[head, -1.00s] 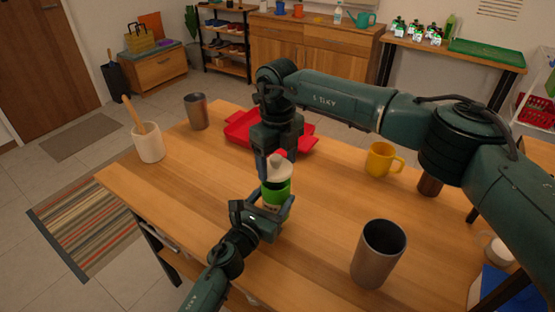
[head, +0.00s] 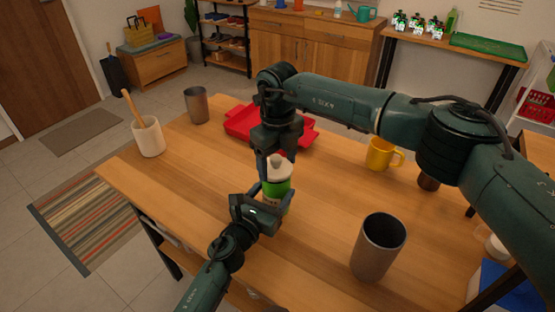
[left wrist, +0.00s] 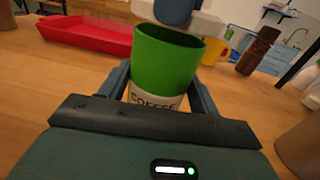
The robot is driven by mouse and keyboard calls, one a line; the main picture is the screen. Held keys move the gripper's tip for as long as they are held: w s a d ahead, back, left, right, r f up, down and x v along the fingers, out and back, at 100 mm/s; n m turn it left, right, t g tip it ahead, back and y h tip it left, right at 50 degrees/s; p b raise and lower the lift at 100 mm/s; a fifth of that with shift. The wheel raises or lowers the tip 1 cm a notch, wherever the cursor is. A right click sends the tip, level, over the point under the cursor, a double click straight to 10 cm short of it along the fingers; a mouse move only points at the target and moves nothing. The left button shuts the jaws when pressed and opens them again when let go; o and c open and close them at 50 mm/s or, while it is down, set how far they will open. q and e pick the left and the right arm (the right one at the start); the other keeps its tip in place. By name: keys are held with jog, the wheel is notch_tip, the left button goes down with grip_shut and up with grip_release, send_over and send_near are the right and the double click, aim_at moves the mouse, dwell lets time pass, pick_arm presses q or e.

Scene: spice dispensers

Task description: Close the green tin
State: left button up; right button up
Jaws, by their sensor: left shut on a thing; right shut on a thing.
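The green tin (head: 277,189) stands upright near the middle of the table, with a white label reading "COFFEE". My left gripper (head: 274,203) is shut around its lower part; in the left wrist view the fingers flank the green tin (left wrist: 165,62), whose open rim and dark green inside show. The white lid (head: 279,169) is held by my right gripper (head: 277,160), pointing down from above. In the left wrist view the lid (left wrist: 200,22) is above and beyond the tin's rim, not seated on it. Its far side is hidden.
A red tray (head: 242,123) lies behind the tin. A yellow mug (head: 380,154) and brown shaker (head: 428,181) stand right, a grey cup (head: 377,250) front right. Another metal cup (head: 197,106) and a white utensil crock (head: 148,138) stand left. Bare tabletop lies left of the tin.

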jog(key=shift+f, duration=0.55)
jog(key=o, duration=1)
jog(key=shift+r, duration=0.1)
notch_tip(320, 180, up, 12)
jog(key=shift+f, duration=0.1)
pick_arm(q)
jog(key=o, duration=1.5)
